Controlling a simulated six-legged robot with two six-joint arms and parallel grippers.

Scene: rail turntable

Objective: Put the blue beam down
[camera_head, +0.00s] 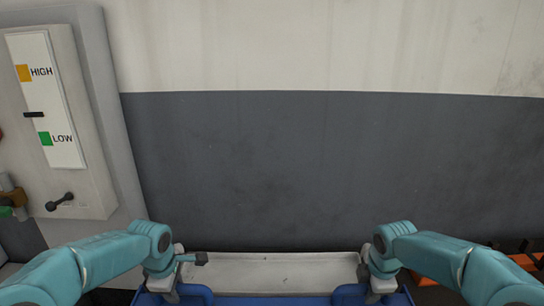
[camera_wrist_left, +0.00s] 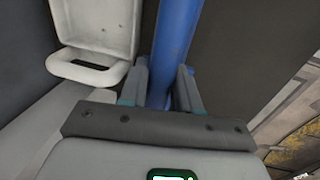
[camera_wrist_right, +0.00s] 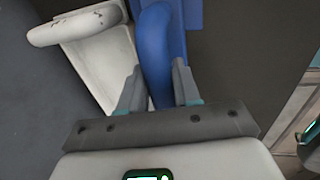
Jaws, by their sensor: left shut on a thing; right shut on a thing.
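The blue beam (camera_head: 268,301) runs level along the bottom edge of the head view, between my two grippers; its lower part is cut off. My left gripper (camera_head: 172,292) is shut on its left end, and the blue bar shows between the fingers in the left wrist view (camera_wrist_left: 175,40). My right gripper (camera_head: 376,290) is shut on its right end, on a rounded blue grip (camera_wrist_right: 156,55) in the right wrist view. A long pale trough or ledge (camera_head: 280,268) lies just beyond the beam. I cannot tell whether the beam touches anything beneath it.
A grey and white wall (camera_head: 320,170) stands close behind the trough. A panel marked HIGH and LOW (camera_head: 65,110), with a dark lever (camera_head: 60,202), is at left. Orange items (camera_head: 525,262) lie at right, partly behind my right arm.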

